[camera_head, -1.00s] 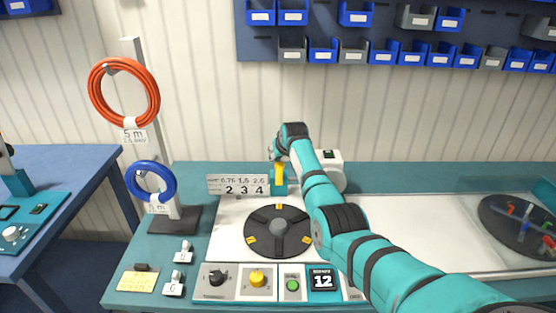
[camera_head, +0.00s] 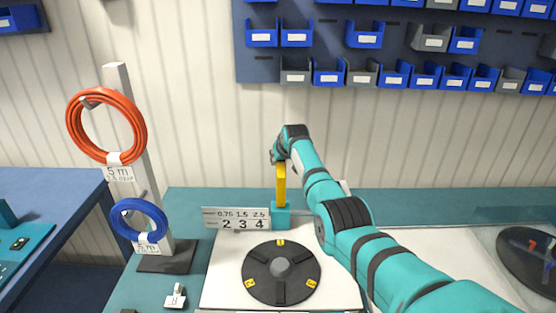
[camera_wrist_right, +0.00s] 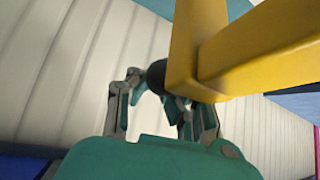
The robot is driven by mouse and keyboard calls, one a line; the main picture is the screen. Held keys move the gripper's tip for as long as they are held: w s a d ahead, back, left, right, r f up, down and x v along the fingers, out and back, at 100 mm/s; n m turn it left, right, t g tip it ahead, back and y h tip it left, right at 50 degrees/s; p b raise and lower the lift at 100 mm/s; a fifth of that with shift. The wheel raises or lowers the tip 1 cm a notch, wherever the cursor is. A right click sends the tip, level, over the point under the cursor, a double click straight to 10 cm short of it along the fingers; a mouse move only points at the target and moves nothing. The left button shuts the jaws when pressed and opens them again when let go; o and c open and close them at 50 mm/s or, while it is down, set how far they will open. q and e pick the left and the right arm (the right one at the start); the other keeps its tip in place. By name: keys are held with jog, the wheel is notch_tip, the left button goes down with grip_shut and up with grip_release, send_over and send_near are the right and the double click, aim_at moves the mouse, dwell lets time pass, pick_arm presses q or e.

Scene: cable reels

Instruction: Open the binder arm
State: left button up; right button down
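The yellow binder arm (camera_head: 280,185) stands upright on its teal base (camera_head: 281,217), at the back of the white machine top. My right gripper (camera_head: 277,154) is at the top of the binder arm. In the right wrist view the yellow binder arm (camera_wrist_right: 255,50) crosses the upper right, with a dark knob (camera_wrist_right: 156,75) at its end. My right gripper (camera_wrist_right: 157,90) has its fingers around this knob and appears closed on it. The right finger is partly hidden behind the yellow bar. My left gripper is out of view.
A dark disc (camera_head: 258,267) with yellow marks lies in front of the binder arm, beside a number plate (camera_head: 236,218). A stand at left holds a red cable coil (camera_head: 138,125) and a blue coil (camera_head: 118,219). Blue bins (camera_head: 362,80) hang on the wall behind.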

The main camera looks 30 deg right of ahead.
jog(key=shift+d+f, duration=0.15)
jog(key=shift+d, duration=0.3)
jog(key=shift+s+f, duration=0.2)
jog(key=shift+f, duration=0.25)
dwell(0.4)
jog(key=c, duration=1)
grip_release()
jog(key=shift+d, duration=0.25)
jog(key=shift+r, duration=0.15)
jog(key=shift+w+a+r, duration=0.1)
jog(key=shift+a, duration=0.1)
jog(key=shift+r, duration=0.1)
